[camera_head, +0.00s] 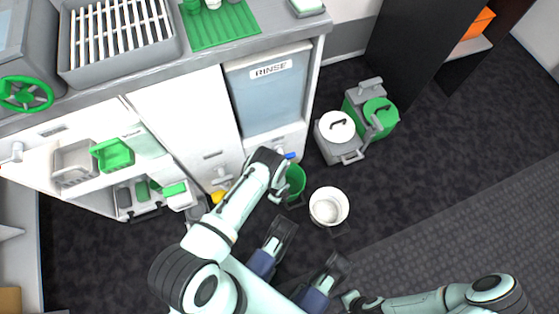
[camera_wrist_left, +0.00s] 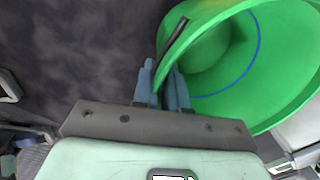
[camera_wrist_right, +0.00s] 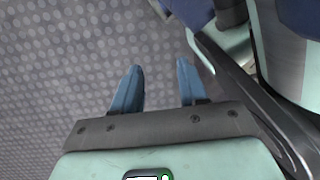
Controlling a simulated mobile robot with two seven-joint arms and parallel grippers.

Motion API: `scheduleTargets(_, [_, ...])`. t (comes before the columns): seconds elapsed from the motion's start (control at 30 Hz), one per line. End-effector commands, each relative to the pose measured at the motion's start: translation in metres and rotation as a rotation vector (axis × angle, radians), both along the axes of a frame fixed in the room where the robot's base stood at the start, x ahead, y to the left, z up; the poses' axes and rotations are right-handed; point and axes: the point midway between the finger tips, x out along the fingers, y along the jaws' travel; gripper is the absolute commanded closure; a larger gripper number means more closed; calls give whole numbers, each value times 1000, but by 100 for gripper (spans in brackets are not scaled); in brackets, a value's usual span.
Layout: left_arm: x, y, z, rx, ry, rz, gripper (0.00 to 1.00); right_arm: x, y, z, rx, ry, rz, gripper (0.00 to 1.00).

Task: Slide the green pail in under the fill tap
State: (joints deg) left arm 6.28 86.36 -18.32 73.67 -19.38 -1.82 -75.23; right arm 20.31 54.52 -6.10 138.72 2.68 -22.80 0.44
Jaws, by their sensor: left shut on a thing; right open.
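The green pail (camera_head: 296,180) stands on the dark floor below the rinse cabinet, partly hidden by my left arm. Its open mouth and blue inner line fill the right of the left wrist view (camera_wrist_left: 240,60). My left gripper (camera_head: 279,192) is shut on the pail's rim; its fingers (camera_wrist_left: 162,72) straddle the green wall beside a dark handle piece. A tap with a blue handle (camera_head: 290,155) shows at the cabinet's lower edge, just behind the pail. I cannot tell whether the pail is under its spout. My right gripper (camera_wrist_right: 157,68) is open and empty over the floor.
A white pail (camera_head: 328,207) stands just right of the green pail. A yellow-marked tap (camera_head: 218,196) is left of my left forearm. The carpet at right is clear.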

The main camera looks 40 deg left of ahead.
Motion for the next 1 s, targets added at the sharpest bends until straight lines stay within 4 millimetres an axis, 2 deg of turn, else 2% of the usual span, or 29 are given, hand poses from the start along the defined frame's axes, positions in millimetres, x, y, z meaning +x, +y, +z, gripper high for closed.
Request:
scheduleTargets(0.37, [1, 0, 0, 0, -1, 1, 100, 0, 0, 0, 0, 0, -1, 57])
scheduleTargets(0.4, [1, 0, 0, 0, -1, 1, 75, 0, 0, 0, 0, 0, 0, 57])
scheduleTargets(0.47, [1, 0, 0, 0, -1, 1, 58, 0, 0, 0, 0, 0, 0, 57])
scheduleTargets(0.8, [1, 0, 3, 0, -1, 1, 58, 2, 0, 1, -1, -5, 0, 57])
scheduleTargets(0.87, [0, 0, 9, 1, -1, 0, 58, 6, 1, 3, -2, -19, 2, 57])
scheduleTargets(1.0, [-2, 0, 34, 1, -1, 0, 58, 24, 3, 14, -6, -81, 8, 57])
